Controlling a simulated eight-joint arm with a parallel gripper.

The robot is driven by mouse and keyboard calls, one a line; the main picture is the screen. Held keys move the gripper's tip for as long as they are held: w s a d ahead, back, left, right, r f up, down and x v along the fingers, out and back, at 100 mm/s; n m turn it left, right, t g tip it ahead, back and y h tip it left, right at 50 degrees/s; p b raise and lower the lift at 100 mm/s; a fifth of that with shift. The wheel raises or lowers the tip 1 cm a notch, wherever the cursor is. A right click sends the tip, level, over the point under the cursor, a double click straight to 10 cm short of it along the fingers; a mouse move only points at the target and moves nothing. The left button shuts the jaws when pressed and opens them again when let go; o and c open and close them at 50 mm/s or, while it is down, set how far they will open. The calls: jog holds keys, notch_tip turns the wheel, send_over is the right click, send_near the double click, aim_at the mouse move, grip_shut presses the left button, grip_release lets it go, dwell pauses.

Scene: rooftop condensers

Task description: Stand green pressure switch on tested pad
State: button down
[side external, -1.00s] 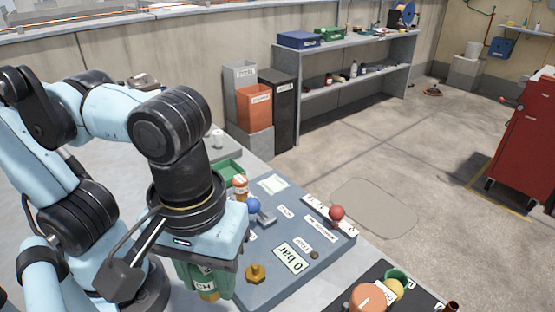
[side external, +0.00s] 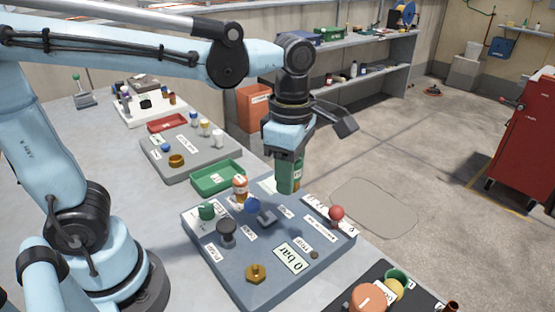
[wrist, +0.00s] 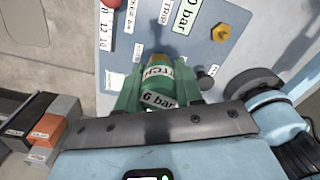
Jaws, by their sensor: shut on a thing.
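My gripper (side external: 288,180) is shut on the green pressure switch (side external: 287,172), an upright green cylinder below the wrist. In the wrist view the switch (wrist: 158,72) sits between my green fingers, with pale labels, one reading "6 bar".
A red ball (side external: 337,212) is at the board's right edge, a brass fitting (side external: 256,272) in front. A green tray (side external: 217,178) lies behind.

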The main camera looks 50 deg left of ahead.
jog(key=w+a+f+n, duration=0.1)
jog(key=w+a+n, duration=0.1)
jog(key=w+a, duration=0.15)
send_over(272, 184)
notch_tip(272, 184, down, 7)
jog(key=shift+r, duration=0.2)
jog(key=shift+f, duration=2)
jog(key=shift+f, duration=0.1)
jog(key=c, duration=0.7)
grip_release()
jog(key=shift+c, duration=0.2)
